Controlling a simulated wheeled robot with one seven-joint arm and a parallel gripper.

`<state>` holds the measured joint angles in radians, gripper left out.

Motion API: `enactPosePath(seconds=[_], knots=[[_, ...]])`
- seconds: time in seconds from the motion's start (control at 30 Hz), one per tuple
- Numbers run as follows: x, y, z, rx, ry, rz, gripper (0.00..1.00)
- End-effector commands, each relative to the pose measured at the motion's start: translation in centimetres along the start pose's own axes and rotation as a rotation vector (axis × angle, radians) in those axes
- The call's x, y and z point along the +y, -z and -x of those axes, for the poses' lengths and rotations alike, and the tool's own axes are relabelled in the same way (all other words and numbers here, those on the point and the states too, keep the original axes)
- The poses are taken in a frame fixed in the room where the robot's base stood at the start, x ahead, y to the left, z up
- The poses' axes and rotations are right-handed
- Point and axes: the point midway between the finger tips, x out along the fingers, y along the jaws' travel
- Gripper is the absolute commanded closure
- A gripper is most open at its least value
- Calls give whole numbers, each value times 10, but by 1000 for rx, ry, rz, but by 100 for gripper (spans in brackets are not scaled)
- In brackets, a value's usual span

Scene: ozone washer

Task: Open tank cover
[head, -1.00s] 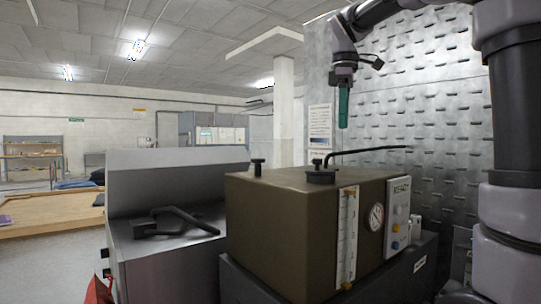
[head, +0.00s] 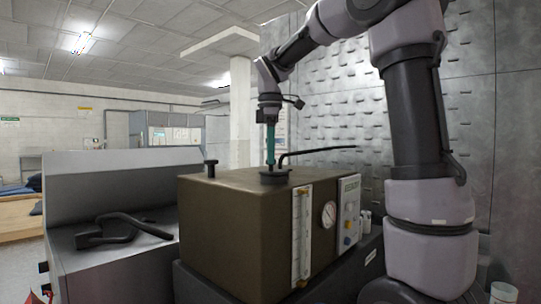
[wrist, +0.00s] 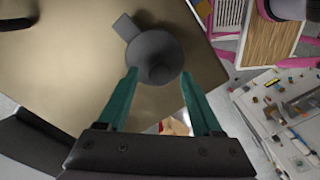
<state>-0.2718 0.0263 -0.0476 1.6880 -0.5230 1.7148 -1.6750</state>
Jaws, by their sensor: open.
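My gripper (head: 270,165) points straight down over the top of a brown box-shaped tank (head: 235,222). In the head view its teal tips are close to a black round cap (head: 273,178) on that top. In the wrist view the gripper (wrist: 160,72) is open. Its two fingers are apart on either side of a dark round fitting (wrist: 152,52) with a side tab; contact is not clear. The frames do not settle which fitting this is. A grey metal unit (head: 100,262) at left has a black bent handle (head: 118,230) on its top.
A black knob (head: 210,168) stands on the brown top's left side. A black hose (head: 318,151) extends right behind the cap. A gauge (head: 328,214) and control panel (head: 349,210) face the front. A textured metal wall (head: 345,95) rises behind.

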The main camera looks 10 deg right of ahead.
Motion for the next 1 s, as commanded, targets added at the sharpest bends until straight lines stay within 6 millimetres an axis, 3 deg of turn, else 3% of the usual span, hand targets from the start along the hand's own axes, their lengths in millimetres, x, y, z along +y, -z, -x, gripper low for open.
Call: enactPosePath(seconds=[0.3, 0.33, 0.5, 1.0], knots=[[0, 0, -4, 1, 0, -1, 33], [0, 0, -4, 1, 0, -1, 37], [0, 0, -4, 0, 0, -1, 100], [0, 0, -3, 0, -1, -1, 100]])
